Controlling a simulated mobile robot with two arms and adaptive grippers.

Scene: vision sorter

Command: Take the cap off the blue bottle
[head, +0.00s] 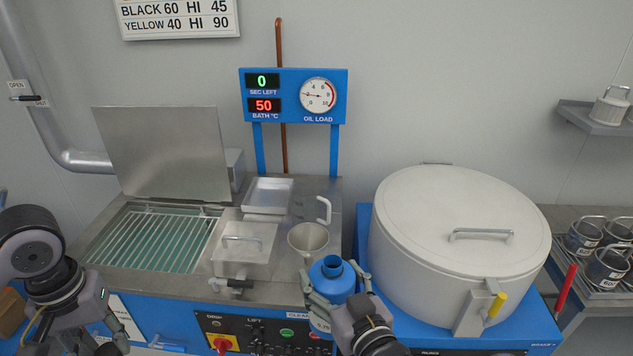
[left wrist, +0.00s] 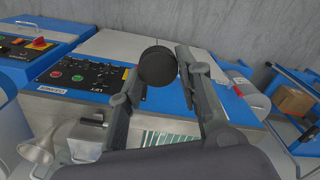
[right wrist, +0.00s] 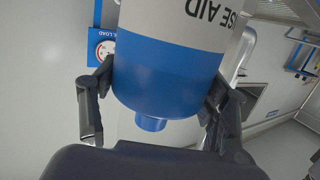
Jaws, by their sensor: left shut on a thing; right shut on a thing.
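The blue bottle (head: 331,283) is held upright by my right gripper (head: 338,293) in front of the counter. Its neck is open and bare in the head view. The right wrist view shows the bottle's blue shoulder and grey label (right wrist: 165,75) between my right fingers (right wrist: 160,95). My left gripper (head: 122,325) is at the lower left of the head view, well apart from the bottle. In the left wrist view a round black cap (left wrist: 158,66) sits between the fingertips of my left gripper (left wrist: 166,75), which is shut on it.
A metal funnel cup (head: 308,240) and a lidded steel box (head: 243,247) stand on the counter behind the bottle. A steel tray (head: 268,195) lies behind them. A large lidded drum (head: 455,225) stands close on the right. An open wire-grate bath (head: 155,238) is at left.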

